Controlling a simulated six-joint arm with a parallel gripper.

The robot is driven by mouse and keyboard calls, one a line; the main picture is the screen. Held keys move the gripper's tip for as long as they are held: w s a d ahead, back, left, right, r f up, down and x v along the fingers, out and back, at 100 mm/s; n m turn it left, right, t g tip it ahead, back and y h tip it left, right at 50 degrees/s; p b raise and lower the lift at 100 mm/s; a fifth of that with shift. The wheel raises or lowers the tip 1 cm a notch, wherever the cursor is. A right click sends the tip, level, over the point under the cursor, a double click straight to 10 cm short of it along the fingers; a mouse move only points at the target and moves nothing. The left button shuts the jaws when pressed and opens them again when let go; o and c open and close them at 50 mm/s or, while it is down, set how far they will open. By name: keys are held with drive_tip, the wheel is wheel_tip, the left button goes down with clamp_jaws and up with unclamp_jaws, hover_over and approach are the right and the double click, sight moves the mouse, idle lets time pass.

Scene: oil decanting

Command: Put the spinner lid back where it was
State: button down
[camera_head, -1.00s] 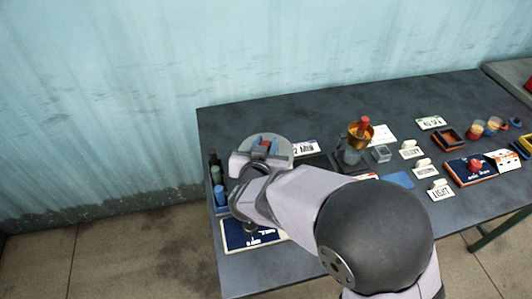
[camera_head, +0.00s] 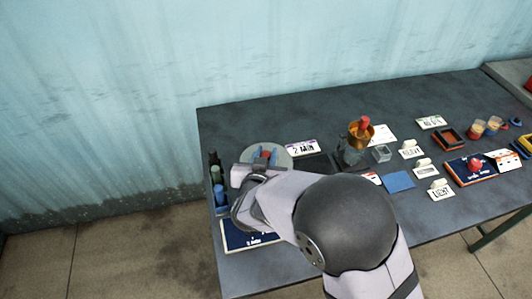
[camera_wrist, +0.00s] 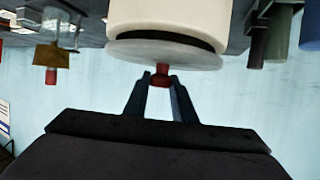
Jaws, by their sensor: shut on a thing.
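The spinner lid is a flat grey disc (camera_head: 283,157) with a red knob at its centre, at the left end of the table in the head view. My gripper (camera_head: 264,155) is shut on the red knob, which shows between the two fingers (camera_wrist: 160,82) in the wrist view. The wrist view is upside down. There the lid (camera_wrist: 190,55) lies close against a white round body (camera_wrist: 170,18), with a dark band between them. I cannot tell whether the lid rests on it. In the head view the lid and my arm hide that body.
A rack of dark, green and blue bottles (camera_head: 217,180) stands just left of my gripper. A dark blue sign board (camera_head: 240,238) lies in front. An amber funnel vessel with a red top (camera_head: 361,132), label cards and small trays fill the right. The table's back left is clear.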

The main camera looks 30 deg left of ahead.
drive_tip(key=shift+f, duration=0.35)
drive_tip(key=c, duration=1.5)
unclamp_jaws()
drive_tip(key=shift+r, duration=0.1)
drive_tip(key=shift+r+p, duration=0.3)
drive_tip(key=shift+r, duration=0.3)
drive_tip(key=shift+s, duration=0.35)
drive_tip(key=b+v, duration=0.2)
drive_tip(key=v, duration=0.9)
drive_tip(key=shift+s+d+r, duration=0.1)
drive_tip(key=shift+d, duration=0.1)
